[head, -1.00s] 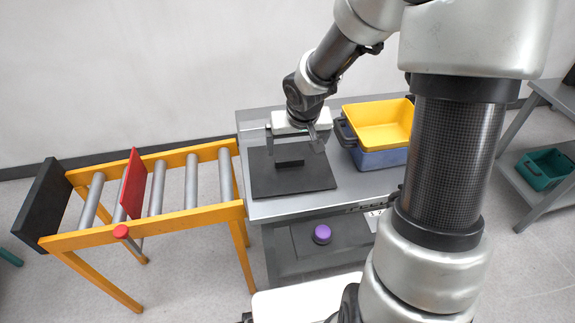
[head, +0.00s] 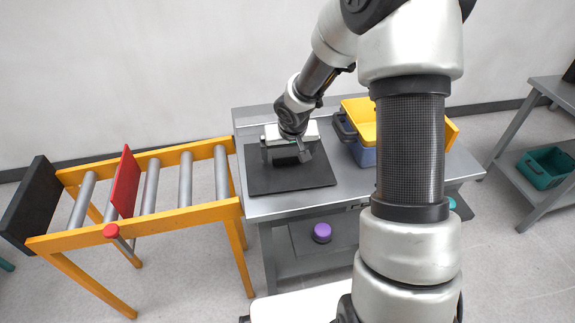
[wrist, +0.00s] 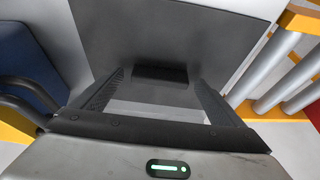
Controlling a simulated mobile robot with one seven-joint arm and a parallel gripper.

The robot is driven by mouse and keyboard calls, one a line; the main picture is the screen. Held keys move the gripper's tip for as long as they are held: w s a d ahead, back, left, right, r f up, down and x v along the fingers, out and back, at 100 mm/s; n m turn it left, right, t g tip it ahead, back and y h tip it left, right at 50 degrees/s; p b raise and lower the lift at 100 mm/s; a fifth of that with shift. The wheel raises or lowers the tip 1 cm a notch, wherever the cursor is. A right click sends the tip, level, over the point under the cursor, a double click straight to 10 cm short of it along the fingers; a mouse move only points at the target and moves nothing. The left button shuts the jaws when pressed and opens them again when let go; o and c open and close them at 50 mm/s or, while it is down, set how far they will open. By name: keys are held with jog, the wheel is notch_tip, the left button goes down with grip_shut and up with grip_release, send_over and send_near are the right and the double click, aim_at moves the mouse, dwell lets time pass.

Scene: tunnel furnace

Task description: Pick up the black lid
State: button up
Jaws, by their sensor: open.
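The black lid (head: 262,182) lies flat on the left part of the grey table in the head view. It fills the upper middle of the wrist view (wrist: 155,35), with its raised bar handle (wrist: 160,73) near the centre. My gripper (head: 287,158) is over the lid, low above its middle, with its fingers apart. In the wrist view, the fingertips (wrist: 158,80) are open at either side of the handle. The handle looks roughly between them, and contact cannot be told. In the head view the gripper mostly hides the handle.
A yellow bin (head: 358,113) stacked with a blue bin (head: 366,157) stands close right of the lid on the grey table (head: 350,188). A yellow roller conveyor (head: 140,229) with a red plate (head: 125,184) adjoins on the left. A purple button (head: 322,231) is below the tabletop's front.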

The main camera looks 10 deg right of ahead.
jog(key=shift+r, duration=0.1)
jog(key=c, duration=1.2)
